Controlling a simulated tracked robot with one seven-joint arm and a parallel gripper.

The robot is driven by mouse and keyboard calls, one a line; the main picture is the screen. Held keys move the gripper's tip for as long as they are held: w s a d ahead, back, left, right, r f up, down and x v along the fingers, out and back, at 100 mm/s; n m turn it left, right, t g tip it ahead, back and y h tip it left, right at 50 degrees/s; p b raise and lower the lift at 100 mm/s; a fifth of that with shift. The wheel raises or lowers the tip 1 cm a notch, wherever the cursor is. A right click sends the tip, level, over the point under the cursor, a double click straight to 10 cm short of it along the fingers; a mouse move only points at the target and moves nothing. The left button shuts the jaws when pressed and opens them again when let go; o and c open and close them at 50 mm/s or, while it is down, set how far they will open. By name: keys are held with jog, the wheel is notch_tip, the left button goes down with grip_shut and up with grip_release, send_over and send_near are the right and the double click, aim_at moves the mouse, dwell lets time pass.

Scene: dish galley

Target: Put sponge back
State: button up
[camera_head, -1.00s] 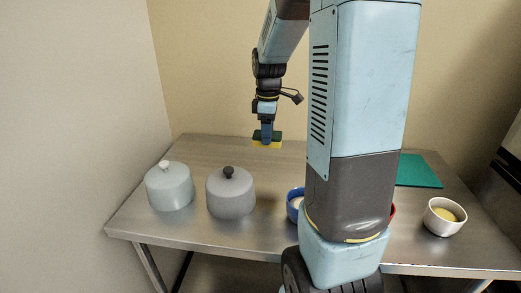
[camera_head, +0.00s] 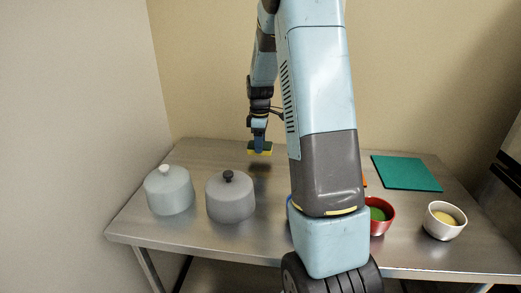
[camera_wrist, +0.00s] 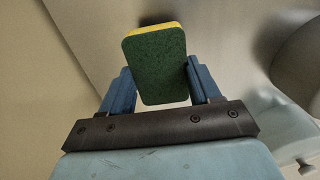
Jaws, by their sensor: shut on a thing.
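The sponge (camera_head: 266,152) is green on one face and yellow on the other. My gripper (camera_head: 259,147) is shut on it and holds it over the back part of the steel table. In the wrist view the sponge (camera_wrist: 156,65) sits between the two blue fingers of my gripper (camera_wrist: 161,88), its green face toward the camera. In the head view I cannot tell exactly how far it is above the table top.
A pale canister (camera_head: 169,192) and a grey canister (camera_head: 230,200) stand on the table (camera_head: 140,222) at the left. A teal mat (camera_head: 408,173) lies at the back right. A red bowl (camera_head: 388,222) with green contents and a white bowl (camera_head: 436,231) with yellow contents stand at the right front. My arm hides the middle.

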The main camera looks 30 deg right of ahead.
jog(key=shift+w+f, duration=0.2)
jog(key=shift+f, duration=1.55)
jog(key=o, duration=0.9)
